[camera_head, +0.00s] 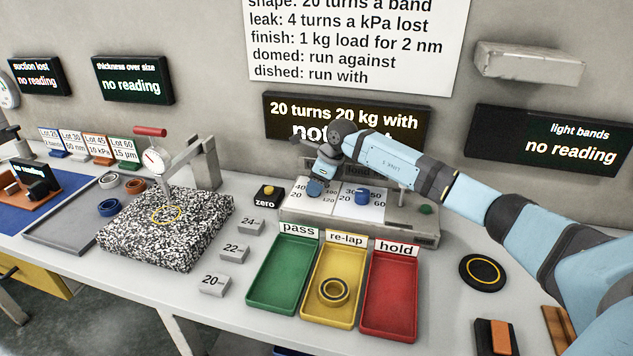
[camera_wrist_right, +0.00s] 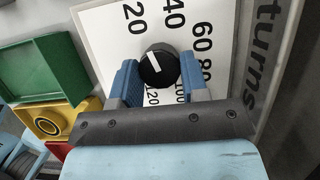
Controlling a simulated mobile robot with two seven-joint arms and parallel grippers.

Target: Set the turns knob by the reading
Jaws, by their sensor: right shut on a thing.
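The turns knob (camera_wrist_right: 158,68) is black with a white pointer, on a white dial plate marked from 20 to 120. In the right wrist view the pointer aims toward the 20. My right gripper (camera_wrist_right: 158,80) is shut on the knob, one blue finger on each side. In the head view my right gripper (camera_head: 316,186) covers the knob at the left dial of the grey control box (camera_head: 410,232). A second, blue knob (camera_head: 362,197) stands on the dial beside it. The display (camera_head: 345,112) above reads "20 turns 20 kg with"; my arm partly hides its second line. My left gripper is not in view.
Green pass (camera_head: 254,300), yellow re-lap (camera_head: 311,301) and red hold (camera_head: 366,322) trays stand in front of the box; a ring (camera_head: 334,302) lies in re-lap. A speckled block (camera_head: 120,243) with a gauge, marked weights (camera_head: 214,284) and a zero button (camera_head: 266,190) stand left.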

